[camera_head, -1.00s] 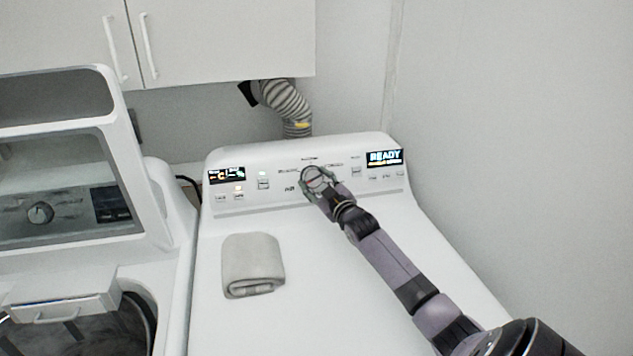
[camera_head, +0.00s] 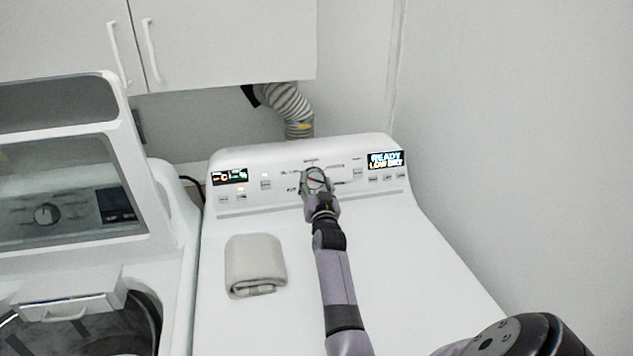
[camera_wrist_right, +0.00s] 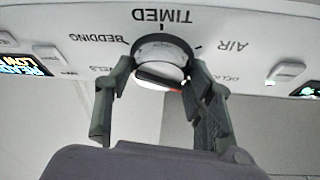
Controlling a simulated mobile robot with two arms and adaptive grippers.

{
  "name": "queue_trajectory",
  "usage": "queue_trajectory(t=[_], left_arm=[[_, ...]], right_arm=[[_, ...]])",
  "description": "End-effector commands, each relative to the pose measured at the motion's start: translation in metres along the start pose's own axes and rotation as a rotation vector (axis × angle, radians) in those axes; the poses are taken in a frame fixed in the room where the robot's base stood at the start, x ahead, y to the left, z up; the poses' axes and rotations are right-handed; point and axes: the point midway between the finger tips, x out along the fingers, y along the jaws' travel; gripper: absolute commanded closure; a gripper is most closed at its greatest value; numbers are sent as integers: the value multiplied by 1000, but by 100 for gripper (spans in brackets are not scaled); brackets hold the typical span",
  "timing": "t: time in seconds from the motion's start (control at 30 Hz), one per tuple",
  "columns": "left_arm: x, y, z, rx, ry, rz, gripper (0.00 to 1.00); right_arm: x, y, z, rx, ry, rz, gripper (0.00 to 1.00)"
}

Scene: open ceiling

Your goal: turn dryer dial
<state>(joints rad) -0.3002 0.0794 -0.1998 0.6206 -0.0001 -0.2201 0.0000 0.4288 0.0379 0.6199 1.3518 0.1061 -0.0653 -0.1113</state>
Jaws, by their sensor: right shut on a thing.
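The dryer dial (camera_head: 316,179) sits in the middle of the white dryer's back control panel (camera_head: 290,200). My right gripper (camera_head: 317,186) reaches up to it and is shut around it. In the right wrist view the round dial (camera_wrist_right: 162,62) has a dark rim, a white face and a red mark. The two fingers of the right gripper (camera_wrist_right: 160,85) hold it from both sides. The words TIMED, BEDDING and AIR show upside down around it. The panel's right display (camera_head: 385,160) reads READY with LOW DRY under it. My left gripper is not in view.
A folded grey towel (camera_head: 255,265) lies on the dryer top (camera_head: 290,320). An open-lidded washer (camera_head: 165,215) stands at the left. White cabinets (camera_head: 215,40) hang above, and a wall (camera_head: 520,150) rises at the right. A striped hose (camera_head: 290,105) runs behind the panel.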

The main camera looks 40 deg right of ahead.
Motion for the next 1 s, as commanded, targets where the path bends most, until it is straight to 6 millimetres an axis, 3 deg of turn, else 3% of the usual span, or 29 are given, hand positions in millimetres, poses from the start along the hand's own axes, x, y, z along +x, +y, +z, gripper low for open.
queue_trajectory(t=[0.77, 0.8, 1.0], left_arm=[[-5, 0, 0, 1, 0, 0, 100], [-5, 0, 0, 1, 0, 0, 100], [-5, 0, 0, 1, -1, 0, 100]], right_arm=[[0, -1, 0, 95, 0, 46, 79], [0, -1, 0, 95, 0, 46, 50], [0, -1, 0, 94, 0, 46, 37]])
